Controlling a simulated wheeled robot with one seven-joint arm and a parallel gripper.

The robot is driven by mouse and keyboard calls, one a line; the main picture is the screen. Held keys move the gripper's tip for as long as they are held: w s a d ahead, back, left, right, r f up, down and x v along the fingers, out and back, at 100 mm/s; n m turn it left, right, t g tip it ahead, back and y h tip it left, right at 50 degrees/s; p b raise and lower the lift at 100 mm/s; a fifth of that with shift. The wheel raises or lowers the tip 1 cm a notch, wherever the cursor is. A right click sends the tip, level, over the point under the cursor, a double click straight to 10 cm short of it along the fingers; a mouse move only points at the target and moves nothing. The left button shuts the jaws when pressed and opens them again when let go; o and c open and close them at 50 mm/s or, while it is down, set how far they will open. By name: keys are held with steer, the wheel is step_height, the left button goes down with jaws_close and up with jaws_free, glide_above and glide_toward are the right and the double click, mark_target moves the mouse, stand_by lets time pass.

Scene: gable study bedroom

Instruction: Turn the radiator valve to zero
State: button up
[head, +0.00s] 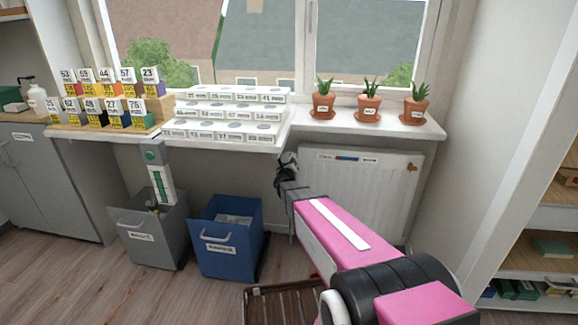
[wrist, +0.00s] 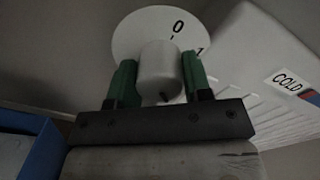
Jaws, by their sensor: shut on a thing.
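The white radiator (head: 375,195) hangs under the window sill. In the wrist view, its white cylindrical valve knob (wrist: 159,66) stands between the green fingers of my gripper (wrist: 159,82), which is shut on it. Behind the knob is a white round dial (wrist: 135,34) with a 0 at the top and a 1 to its right, partly covered by a finger. A small dark mark shows low on the knob's near end, away from the 0. In the head view my gripper (head: 287,165) is at the radiator's left end and hides the valve.
A blue bin (head: 228,245) and a grey bin (head: 150,235) stand left of my arm. Above, the sill (head: 425,127) bears potted plants and white boxes. A brown slatted crate (head: 285,305) is on the floor below my arm. Shelves (head: 545,220) stand at the right.

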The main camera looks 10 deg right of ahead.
steer(key=n, duration=0.7)
steer(key=shift+a, duration=0.1)
steer(key=n, duration=0.3)
steer(key=shift+f+n, duration=0.1)
steer(key=shift+n, duration=0.3)
steer(key=n, duration=0.9)
steer(key=shift+f+n+h, duration=0.15)
steer(key=shift+n+h, duration=0.15)
steer(key=n, duration=0.5)
steer(key=shift+n, duration=0.3)
steer(key=o, duration=0.9)
steer(key=shift+s, duration=0.1)
